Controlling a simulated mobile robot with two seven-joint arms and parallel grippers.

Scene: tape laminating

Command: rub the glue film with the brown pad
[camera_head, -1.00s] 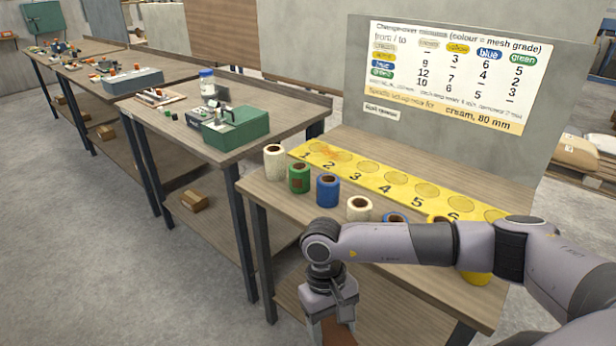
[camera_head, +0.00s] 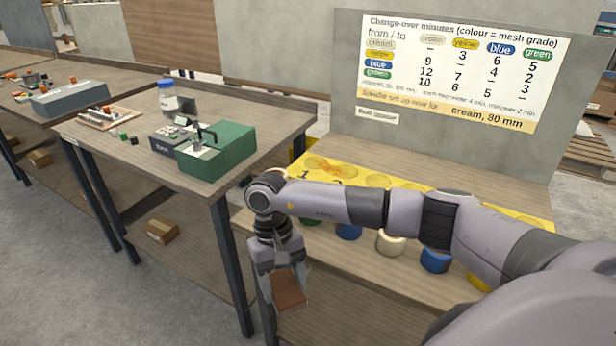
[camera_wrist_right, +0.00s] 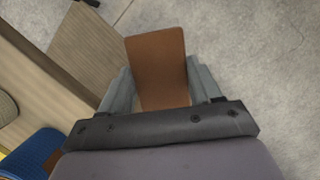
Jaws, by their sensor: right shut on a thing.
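My right gripper (camera_head: 284,284) is shut on the brown pad (camera_head: 290,291), a flat rectangular block. In the head view it hangs in front of the near left corner of the tape-roll table. The right wrist view shows the pad (camera_wrist_right: 157,68) between the two grey fingers, above the floor and the table's edge. No glue film can be made out. My left gripper is not in view.
The roll table carries a yellow numbered strip (camera_head: 325,172) and several tape rolls, including a blue one (camera_head: 435,261), partly hidden by my right arm. Left of it stands another table with a green box (camera_head: 217,150) and a lidded jar (camera_head: 168,97).

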